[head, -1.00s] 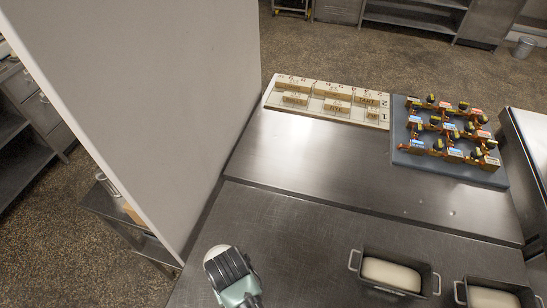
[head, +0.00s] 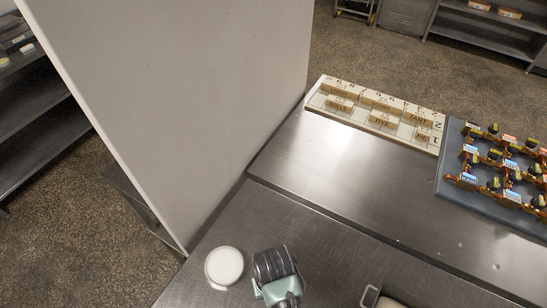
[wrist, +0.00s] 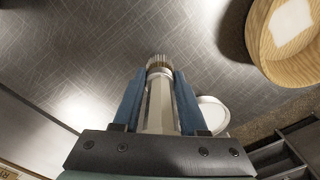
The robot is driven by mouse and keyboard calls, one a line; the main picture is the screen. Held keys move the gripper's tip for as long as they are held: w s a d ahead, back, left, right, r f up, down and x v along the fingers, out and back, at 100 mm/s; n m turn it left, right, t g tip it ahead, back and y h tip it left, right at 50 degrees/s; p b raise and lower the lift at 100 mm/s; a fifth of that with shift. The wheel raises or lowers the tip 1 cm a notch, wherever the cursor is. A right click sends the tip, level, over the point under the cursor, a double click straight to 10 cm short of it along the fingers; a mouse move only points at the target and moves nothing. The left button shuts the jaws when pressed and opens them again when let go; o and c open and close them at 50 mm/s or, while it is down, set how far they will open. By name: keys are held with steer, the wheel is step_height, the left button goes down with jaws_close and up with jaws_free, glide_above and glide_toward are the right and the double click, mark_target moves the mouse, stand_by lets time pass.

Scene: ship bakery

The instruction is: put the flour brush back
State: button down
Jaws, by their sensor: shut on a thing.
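My gripper (wrist: 158,78) shows in the wrist view with its two blue fingers shut on the flour brush (wrist: 159,100). The brush has a pale handle running between the fingers and a tan, bristle-like tip just beyond the fingertips. In the head view my gripper (head: 276,272) is over the near steel worktop, and the brush is hidden there. A round white dish (head: 224,266) stands just left of my gripper in the head view. A similar white round (wrist: 212,112) shows right of the fingers in the wrist view. No holder for the brush can be made out.
A tall pale panel (head: 180,90) borders the worktop's left side. A round wooden piece (wrist: 290,40) with a white patch is upper right in the wrist view. A lettered block board (head: 375,118) and a blue-grey tray (head: 452,165) of small figures lie farther back. The middle steel (head: 335,165) is clear.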

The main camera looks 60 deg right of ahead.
steer(key=shift+f, duration=1.7)
steer(key=shift+f, duration=0.2)
steer(key=shift+c, duration=2.2)
jaws_free()
steer(key=shift+r, duration=0.1)
step_height(320, 180, up, 12)
steer(key=shift+r, duration=0.15)
